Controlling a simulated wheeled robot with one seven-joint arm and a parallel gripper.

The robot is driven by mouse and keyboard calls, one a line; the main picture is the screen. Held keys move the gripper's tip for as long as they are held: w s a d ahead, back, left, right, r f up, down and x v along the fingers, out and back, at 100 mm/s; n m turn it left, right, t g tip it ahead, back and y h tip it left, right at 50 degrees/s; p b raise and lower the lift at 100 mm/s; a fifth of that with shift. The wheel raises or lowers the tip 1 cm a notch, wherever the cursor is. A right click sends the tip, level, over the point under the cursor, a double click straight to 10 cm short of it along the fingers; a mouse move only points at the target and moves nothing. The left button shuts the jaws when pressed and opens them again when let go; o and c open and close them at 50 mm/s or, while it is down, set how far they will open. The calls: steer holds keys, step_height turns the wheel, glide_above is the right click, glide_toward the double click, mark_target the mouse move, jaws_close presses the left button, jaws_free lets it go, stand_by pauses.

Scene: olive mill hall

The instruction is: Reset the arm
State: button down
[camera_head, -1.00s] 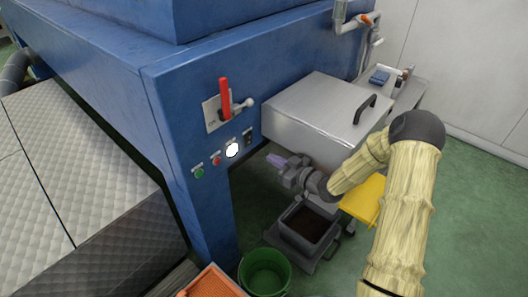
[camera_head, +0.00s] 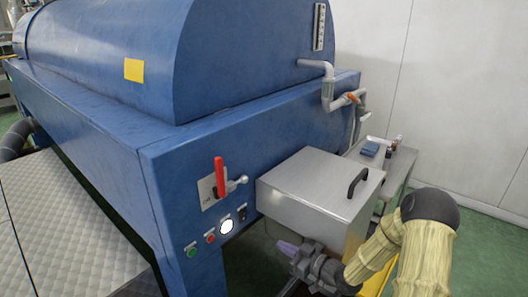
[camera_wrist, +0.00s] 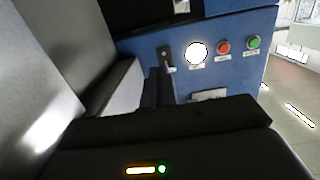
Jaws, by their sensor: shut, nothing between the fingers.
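My gripper (camera_head: 284,247) is at the lower middle of the head view, in front of the blue machine (camera_head: 150,170) and just below the steel box with the black handle (camera_head: 318,192). Its fingers (camera_wrist: 160,87) show dark and close together in the wrist view, with nothing between them. My arm comes in from the lower right. The wrist view also shows the machine's panel with a lit white round lamp (camera_wrist: 197,53), a red button (camera_wrist: 224,47), a green button (camera_wrist: 254,42) and a small black switch (camera_wrist: 166,58).
A red lever (camera_head: 219,175) stands upright on the machine's front. A side table (camera_head: 398,165) holds a blue item (camera_head: 370,149). A quilted grey cover (camera_head: 60,235) lies at left. Green floor shows at right.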

steer(key=s+d+r+m+g+h, duration=0.3)
steer(key=s+d+m+g+h, duration=0.3)
steer(key=s+h, duration=0.4)
steer(key=s+r+m+g+h, duration=0.3)
steer(key=s+r+m, duration=0.15)
steer(key=s, duration=0.85)
steer(key=w+p+v, duration=0.2)
steer(key=p+v, duration=0.9)
steer(key=w+r+p+v, duration=0.1)
steer(key=w+p+v, duration=0.1)
steer(key=p+v, duration=0.9)
steer(key=shift+w+d+r+n+p, duration=0.2)
steer(key=shift+w+d+n+p, duration=0.2)
steer(key=shift+d, duration=0.2)
steer(key=shift+s+a, duration=0.1)
steer(key=shift+a, duration=0.05)
